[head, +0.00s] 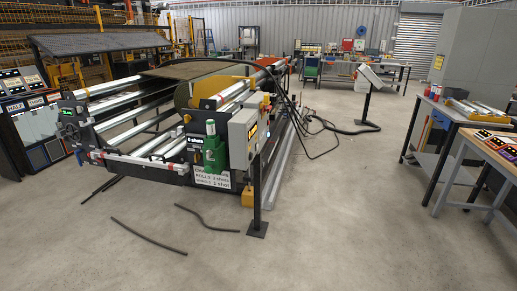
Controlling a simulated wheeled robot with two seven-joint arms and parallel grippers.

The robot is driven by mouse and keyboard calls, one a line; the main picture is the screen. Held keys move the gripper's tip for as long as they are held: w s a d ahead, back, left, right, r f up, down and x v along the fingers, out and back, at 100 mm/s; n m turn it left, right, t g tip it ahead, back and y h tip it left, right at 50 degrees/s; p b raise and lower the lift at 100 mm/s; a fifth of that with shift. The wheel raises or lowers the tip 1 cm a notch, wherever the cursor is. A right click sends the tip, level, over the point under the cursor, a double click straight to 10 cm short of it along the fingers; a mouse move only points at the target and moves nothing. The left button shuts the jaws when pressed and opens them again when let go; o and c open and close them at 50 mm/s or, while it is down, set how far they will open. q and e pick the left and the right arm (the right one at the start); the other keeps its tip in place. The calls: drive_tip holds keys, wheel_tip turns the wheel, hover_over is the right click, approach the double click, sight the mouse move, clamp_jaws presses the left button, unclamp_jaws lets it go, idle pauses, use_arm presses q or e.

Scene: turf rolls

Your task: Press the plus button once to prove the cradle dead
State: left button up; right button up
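The cradle (92,110) is a long machine with shiny metal rollers at left centre. A roll with a dark mat (190,69) rests at its far part. A grey control box (243,138) stands on a black post at the cradle's near right corner. An orange-lit display and small controls show on its side face. I cannot make out a plus button at this size. A green cylinder unit (213,152) sits left of the box, above a white sign (212,181) with black lettering. Neither of my grippers is in view.
Loose dark strips (148,236) lie on the floor in front. Black hoses (312,120) trail right of the cradle. A slanted console (370,77) stands on a post behind. Workbenches (470,150) line the right side. The concrete floor (340,220) at front centre is clear.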

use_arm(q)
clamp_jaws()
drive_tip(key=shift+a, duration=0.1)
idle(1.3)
